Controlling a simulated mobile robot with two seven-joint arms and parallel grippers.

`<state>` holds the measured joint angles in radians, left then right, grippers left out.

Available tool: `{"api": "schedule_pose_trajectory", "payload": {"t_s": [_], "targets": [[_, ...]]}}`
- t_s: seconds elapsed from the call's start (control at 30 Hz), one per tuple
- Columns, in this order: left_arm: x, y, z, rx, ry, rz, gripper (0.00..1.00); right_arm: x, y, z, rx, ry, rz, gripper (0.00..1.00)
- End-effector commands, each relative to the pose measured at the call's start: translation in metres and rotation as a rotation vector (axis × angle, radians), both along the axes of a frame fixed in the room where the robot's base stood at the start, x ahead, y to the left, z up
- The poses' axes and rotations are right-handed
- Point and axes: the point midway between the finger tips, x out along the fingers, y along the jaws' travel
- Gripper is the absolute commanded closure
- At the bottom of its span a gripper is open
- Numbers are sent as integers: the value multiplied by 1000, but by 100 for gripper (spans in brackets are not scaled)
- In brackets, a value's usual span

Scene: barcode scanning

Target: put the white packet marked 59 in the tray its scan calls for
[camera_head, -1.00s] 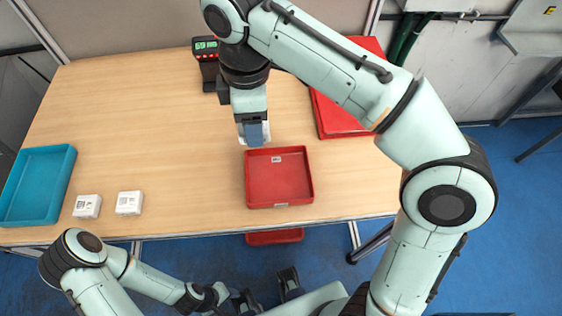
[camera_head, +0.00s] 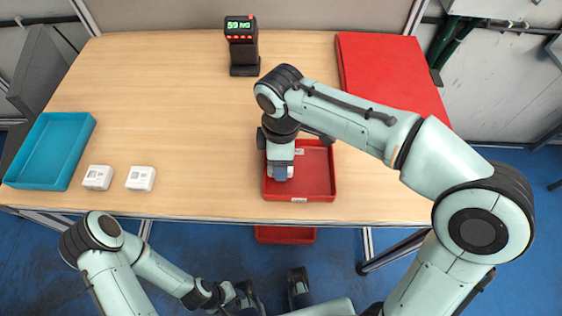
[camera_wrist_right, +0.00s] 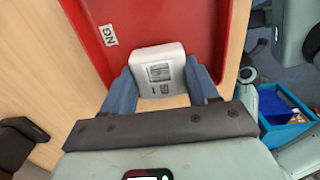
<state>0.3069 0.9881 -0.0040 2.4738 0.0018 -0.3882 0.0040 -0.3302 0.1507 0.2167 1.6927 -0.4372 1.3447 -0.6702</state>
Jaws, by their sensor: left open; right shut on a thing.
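My right gripper (camera_head: 280,173) is shut on a white packet (camera_wrist_right: 158,72), gripped by its sides, with a printed code facing the wrist camera. In the head view the gripper mostly hides the packet. They are over the left part of a red tray (camera_head: 318,193); I cannot tell whether the packet touches its floor. The tray also shows in the right wrist view (camera_wrist_right: 95,25), with an NG label inside. A scanner (camera_head: 241,50) at the back shows what reads as 59 NG. My left gripper (camera_head: 272,290) is open and empty, in front of the table.
A teal tray (camera_head: 85,135) stands at the table's left. Two other white packets, one (camera_head: 97,177) beside another (camera_head: 141,178), lie to its right. A large red panel (camera_head: 390,75) is at the back right. Another red tray (camera_head: 285,235) shows below the table's front edge. The middle is clear.

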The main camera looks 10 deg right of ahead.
Motion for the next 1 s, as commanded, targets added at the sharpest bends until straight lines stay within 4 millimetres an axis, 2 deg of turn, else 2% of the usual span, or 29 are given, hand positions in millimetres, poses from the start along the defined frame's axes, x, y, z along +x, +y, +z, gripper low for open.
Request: {"api": "schedule_pose_trajectory", "payload": {"t_s": [0.03,0.13,0.53,0.57,0.63,1.0], "targets": [[0,0,-2,0,-2,1,57,0,0,-9,0,2,0,77],[1,0,-3,1,-5,1,57,0,0,-16,0,0,0,77],[2,0,-4,1,-8,2,57,0,0,-21,1,0,-1,77],[2,0,-4,1,-8,2,57,0,0,-21,0,0,-1,38],[2,0,-4,1,-8,2,57,0,0,-20,0,0,-1,16],[2,0,-2,1,-6,1,57,0,0,-15,1,-1,-1,16]]}}
